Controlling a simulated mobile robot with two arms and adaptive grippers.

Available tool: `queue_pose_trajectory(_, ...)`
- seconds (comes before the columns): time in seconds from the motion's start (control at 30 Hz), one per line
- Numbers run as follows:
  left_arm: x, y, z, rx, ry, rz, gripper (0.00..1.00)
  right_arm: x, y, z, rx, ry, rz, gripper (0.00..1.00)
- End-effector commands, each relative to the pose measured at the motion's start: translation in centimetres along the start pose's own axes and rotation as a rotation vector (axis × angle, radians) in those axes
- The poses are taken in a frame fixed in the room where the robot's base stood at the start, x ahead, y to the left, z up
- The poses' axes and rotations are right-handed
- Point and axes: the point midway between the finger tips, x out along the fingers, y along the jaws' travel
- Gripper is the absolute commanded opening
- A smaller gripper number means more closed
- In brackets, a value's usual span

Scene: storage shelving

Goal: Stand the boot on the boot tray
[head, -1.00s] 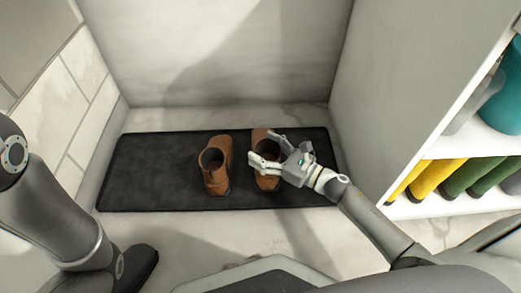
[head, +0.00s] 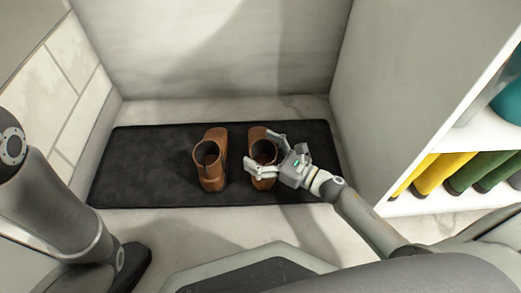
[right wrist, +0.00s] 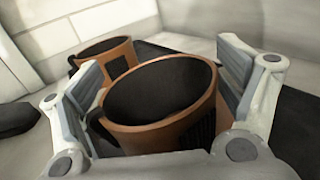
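Two brown boots stand upright side by side on the black boot tray (head: 140,165). The left boot (head: 212,172) is free of any gripper; its top also shows behind in the right wrist view (right wrist: 100,47). The right boot (head: 258,135) has my right gripper (head: 262,151) around its shaft. In the right wrist view, this boot's open collar (right wrist: 160,135) lies between the two finger pads, which look spread and not clearly pressed on it. My left arm shows at the left of the head view, but I make out no left gripper fingers.
A white shelf unit (head: 385,100) stands at the right, with yellow boots (head: 440,172) and green boots (head: 478,172) on a low shelf. Walls close the back and left.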

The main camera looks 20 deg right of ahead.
Motion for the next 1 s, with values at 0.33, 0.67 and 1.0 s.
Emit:
queue_pose_trajectory(0.33,0.2,-0.1,0.0,0.000,0.001,0.000,0.40,0.0,0.0,0.2,-0.001,0.000,0.000,0.90)
queue_pose_trajectory(0.67,0.1,0.0,-0.1,0.001,0.004,0.000,0.40,-4.9,0.0,0.1,0.001,0.004,-0.001,0.90)
queue_pose_trajectory(1.0,-0.1,0.0,-0.2,0.000,0.005,-0.001,0.40,-10.7,0.0,0.2,0.001,0.002,0.000,0.90)
